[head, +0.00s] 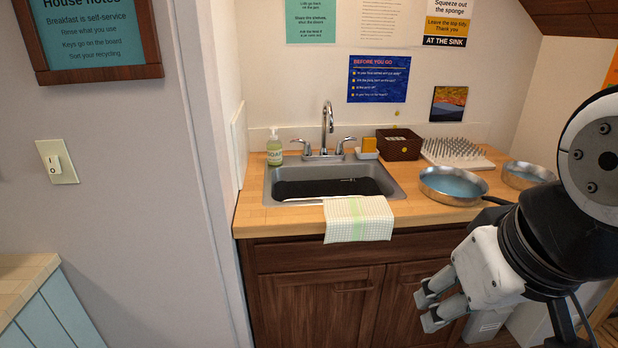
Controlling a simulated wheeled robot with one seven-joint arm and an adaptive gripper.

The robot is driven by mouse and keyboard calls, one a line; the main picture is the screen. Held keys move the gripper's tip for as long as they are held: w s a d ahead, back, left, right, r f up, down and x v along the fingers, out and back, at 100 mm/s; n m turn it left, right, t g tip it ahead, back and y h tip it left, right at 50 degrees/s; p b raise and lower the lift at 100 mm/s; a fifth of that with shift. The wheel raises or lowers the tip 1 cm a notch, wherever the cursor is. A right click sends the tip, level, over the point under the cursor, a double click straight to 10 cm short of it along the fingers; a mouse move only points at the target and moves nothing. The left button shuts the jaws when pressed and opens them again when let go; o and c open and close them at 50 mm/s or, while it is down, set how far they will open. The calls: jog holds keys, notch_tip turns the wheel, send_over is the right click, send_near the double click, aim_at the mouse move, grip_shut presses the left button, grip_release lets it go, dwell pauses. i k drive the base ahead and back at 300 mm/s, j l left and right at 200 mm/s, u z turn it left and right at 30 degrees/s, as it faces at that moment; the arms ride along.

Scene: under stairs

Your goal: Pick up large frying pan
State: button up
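A round grey metal frying pan (453,185) with a blue inside sits on the wooden counter right of the sink. Its dark handle (496,200) points right and runs behind my arm. A second, similar pan (525,175) stands behind it to the right and looks smaller; my arm hides part of it. My gripper (428,309) is in front of the lower cabinet, below the counter edge and the pans. Its two fingers point left and are apart, with nothing between them.
The sink (320,190) with a tap (328,118) is left of the pan. A checked towel (358,219) hangs over the front edge. A dark basket (399,144) and a spiked white rack (457,152) stand behind the pan. A soap bottle (274,148) stands at the left.

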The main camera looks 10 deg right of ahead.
aim_at(451, 185)
jog(key=i, duration=0.65)
jog(key=i+z, duration=0.15)
jog(key=z, duration=2.1)
